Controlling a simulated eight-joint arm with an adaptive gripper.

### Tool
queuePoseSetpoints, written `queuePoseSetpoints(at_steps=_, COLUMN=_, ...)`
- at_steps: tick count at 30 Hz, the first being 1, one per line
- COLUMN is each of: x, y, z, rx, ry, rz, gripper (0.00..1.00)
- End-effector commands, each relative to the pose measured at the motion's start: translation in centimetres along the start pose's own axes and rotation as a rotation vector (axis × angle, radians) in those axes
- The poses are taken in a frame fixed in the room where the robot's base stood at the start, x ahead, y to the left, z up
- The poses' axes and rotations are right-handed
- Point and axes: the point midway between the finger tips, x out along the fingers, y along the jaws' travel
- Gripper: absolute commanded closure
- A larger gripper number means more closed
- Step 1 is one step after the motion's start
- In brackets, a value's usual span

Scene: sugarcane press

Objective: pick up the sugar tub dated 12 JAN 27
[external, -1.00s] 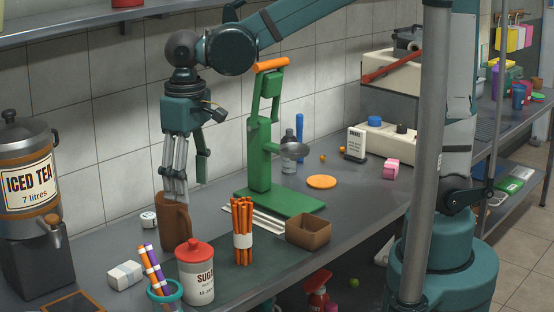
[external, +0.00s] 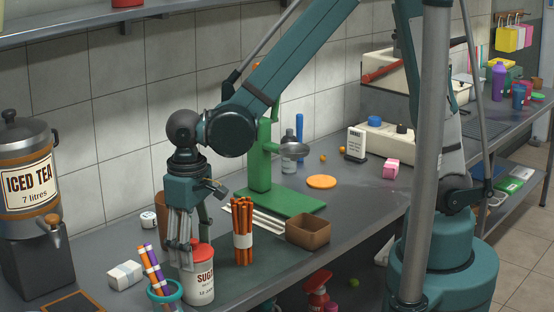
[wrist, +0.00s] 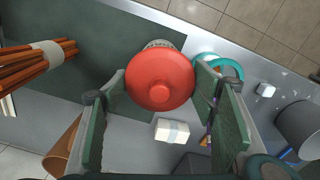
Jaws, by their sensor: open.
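The sugar tub (external: 200,283) is a white tub with a red lid and printed text on its front, standing upright near the front of the counter. Its lower line appears to start with 12; the rest of the date is too small to read. In the wrist view its round red lid (wrist: 160,79) lies at the fingertips, between the two green fingers. My gripper (external: 182,255) is open, pointing down, with its fingers at lid height over and partly in front of the tub. I cannot tell whether a finger touches the lid.
A teal-rimmed cup (external: 164,292) with purple and orange sticks stands close left of the tub. A banded orange bundle (external: 243,232) stands to its right.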

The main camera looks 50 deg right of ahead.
Motion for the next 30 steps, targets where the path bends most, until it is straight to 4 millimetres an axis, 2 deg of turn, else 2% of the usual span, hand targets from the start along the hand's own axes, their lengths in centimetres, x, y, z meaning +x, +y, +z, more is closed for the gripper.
queuePoseSetpoints(at_steps=6, x=1.1, y=0.0, z=0.0, rx=0.0, ry=0.0, rz=0.0, gripper=0.42)
queuePoseSetpoints(at_steps=20, x=1.3, y=0.0, z=0.0, rx=0.0, ry=0.0, rz=0.0, gripper=0.42)
queuePoseSetpoints(at_steps=30, x=3.5, y=0.0, z=0.0, rx=0.0, ry=0.0, rz=0.0, gripper=0.42)
